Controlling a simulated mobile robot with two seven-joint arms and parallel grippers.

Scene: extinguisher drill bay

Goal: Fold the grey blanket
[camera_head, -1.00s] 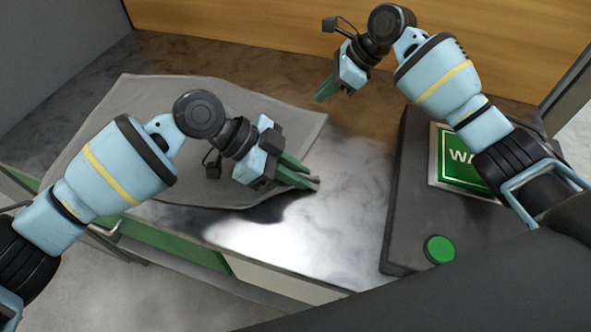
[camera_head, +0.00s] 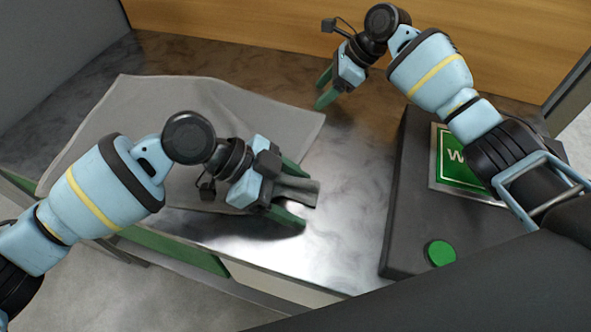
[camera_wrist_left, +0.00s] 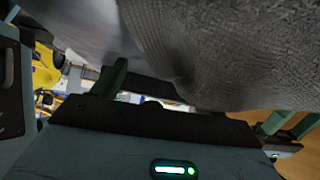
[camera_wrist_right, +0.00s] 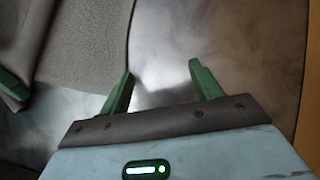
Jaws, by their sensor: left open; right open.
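The grey blanket (camera_head: 115,125) lies spread on the metal worktop (camera_head: 350,215), partly hidden by my left arm. My left gripper (camera_head: 296,191) is open at the blanket's near right part, with a grey flap of cloth between its spread fingers. The blanket (camera_wrist_left: 225,55) fills much of the left wrist view, close to the fingers. My right gripper (camera_head: 322,88) is open and empty beyond the blanket's far right corner. In the right wrist view the blanket (camera_wrist_right: 85,45) lies left of the fingers, and bare metal is between them.
A dark box with a green-and-white sign (camera_head: 462,165) and a green button (camera_head: 440,252) stands on the right of the worktop. A wooden panel (camera_head: 240,30) closes off the back, a grey wall (camera_head: 50,50) the left. Bare worktop lies between blanket and box.

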